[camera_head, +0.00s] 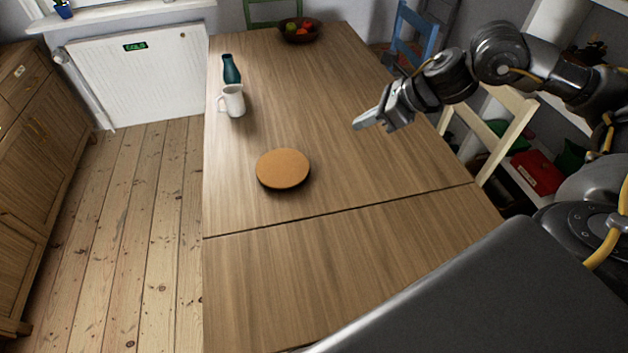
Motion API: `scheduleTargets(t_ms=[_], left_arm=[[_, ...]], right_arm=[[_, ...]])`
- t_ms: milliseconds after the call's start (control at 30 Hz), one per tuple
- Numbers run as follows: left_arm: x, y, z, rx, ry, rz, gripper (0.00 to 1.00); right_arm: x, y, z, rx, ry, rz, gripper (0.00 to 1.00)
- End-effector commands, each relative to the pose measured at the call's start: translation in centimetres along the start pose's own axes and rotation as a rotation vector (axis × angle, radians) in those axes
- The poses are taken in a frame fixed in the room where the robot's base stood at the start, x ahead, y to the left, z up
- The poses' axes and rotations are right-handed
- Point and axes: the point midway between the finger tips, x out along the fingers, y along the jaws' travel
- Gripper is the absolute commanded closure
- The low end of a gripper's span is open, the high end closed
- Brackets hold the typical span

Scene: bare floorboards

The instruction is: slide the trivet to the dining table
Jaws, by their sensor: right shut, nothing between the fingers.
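The trivet (283,168) is a round tan disc, and it lies flat on the wooden dining table (330,225), left of the table's middle, just beyond a seam across the top. My right gripper (358,124) is shut and empty above the right part of the table, to the right of the trivet and apart from it. My right arm comes in from the right edge. My left gripper is not in view.
A white mug (232,101) and a teal bottle (231,70) stand near the table's left edge. A fruit bowl (299,31) sits at the far end. A pale wooden chair (499,130) and a blue chair (411,32) stand along the right side. The table's centre is clear.

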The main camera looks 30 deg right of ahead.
Motion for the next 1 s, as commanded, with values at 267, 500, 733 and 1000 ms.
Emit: scheduleTargets(t_ms=[267, 500, 733, 1000], left_arm=[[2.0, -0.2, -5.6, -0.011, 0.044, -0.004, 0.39], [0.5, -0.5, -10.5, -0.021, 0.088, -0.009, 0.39], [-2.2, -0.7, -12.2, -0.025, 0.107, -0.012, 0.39], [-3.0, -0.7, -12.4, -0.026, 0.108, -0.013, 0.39]], right_arm=[[5.0, 0.0, -4.8, -0.002, 0.000, 0.002, 1.00], [9.9, 0.0, -9.7, -0.002, 0.000, 0.002, 1.00], [11.5, 0.0, -11.3, -0.002, -0.001, 0.002, 1.00], [11.8, 0.0, -11.2, -0.002, 0.000, 0.003, 1.00]])
